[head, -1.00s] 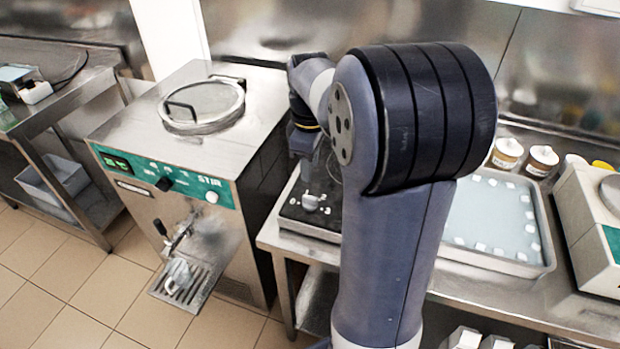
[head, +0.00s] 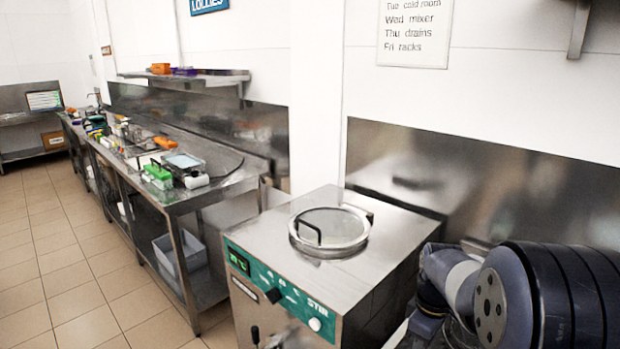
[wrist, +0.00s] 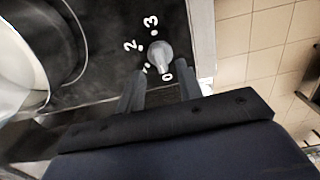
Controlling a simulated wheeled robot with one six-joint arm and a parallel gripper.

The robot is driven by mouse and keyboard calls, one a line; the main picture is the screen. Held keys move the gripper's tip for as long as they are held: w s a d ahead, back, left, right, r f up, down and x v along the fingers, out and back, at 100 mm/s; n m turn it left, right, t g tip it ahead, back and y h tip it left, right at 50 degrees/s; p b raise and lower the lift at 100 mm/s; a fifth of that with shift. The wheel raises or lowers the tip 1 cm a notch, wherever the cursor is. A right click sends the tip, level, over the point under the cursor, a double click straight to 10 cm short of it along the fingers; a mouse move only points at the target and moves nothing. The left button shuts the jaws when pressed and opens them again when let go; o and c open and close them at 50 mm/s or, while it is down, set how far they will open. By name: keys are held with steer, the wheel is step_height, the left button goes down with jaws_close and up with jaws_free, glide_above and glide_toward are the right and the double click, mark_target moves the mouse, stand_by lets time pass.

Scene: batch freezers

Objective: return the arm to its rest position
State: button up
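My arm (head: 500,300) shows at the lower right of the head view, beside the batch freezer, folded with a big dark joint nearest the camera. My gripper (wrist: 160,88) shows in the wrist view. Its two dark fingers stand apart with nothing held between them. A grey knob (wrist: 159,57) with a dial marked 0 to 3 lies just past the fingertips on a black panel (wrist: 105,60). The gripper's end cannot be made out in the head view.
The batch freezer (head: 370,270), with a round lid (head: 330,229) and green control panel, stands left of my arm. A pale round vessel (wrist: 22,68) is at the left of the wrist view. A steel bench (head: 225,185) runs along the wall. Tiled floor (head: 60,260) is clear at left.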

step_height(320, 180, down, 4)
steer(key=shift+r, duration=0.1)
stand_by(0.5)
